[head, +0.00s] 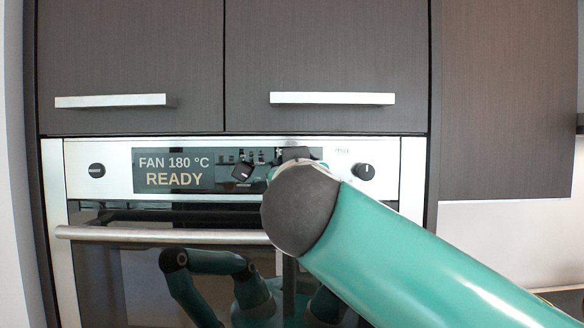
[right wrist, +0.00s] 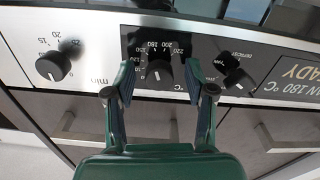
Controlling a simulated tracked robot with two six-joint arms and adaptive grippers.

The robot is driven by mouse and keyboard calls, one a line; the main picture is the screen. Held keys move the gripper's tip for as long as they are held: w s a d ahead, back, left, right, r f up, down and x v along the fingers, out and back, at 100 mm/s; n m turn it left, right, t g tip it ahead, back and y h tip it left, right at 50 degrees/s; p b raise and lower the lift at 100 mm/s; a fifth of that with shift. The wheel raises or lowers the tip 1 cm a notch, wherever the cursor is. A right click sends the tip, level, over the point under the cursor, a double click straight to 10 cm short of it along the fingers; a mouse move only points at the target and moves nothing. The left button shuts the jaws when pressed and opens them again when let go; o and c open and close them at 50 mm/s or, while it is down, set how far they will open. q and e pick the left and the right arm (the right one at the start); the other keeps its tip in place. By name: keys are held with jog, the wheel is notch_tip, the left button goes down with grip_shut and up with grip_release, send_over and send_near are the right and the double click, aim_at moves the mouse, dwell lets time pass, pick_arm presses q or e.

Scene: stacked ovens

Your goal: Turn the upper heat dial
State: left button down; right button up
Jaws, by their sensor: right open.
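The upper heat dial (right wrist: 160,73) is a black knob with temperature marks around it on the oven's control panel. In the right wrist view, which shows the panel upside down, it sits between my right gripper's two fingers. My right gripper (right wrist: 158,78) is open, one finger on each side of the dial, with a gap visible on both sides. My left gripper is not in view.
A function knob (head: 242,171) and a minute timer knob (head: 363,171) flank the dial. The display (head: 175,171) reads FAN 180 °C READY. The oven door handle (head: 160,234) runs below; cupboards with handles (head: 332,98) are above.

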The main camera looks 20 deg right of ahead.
jog(key=shift+w, duration=0.1)
grip_shut()
dwell(0.3)
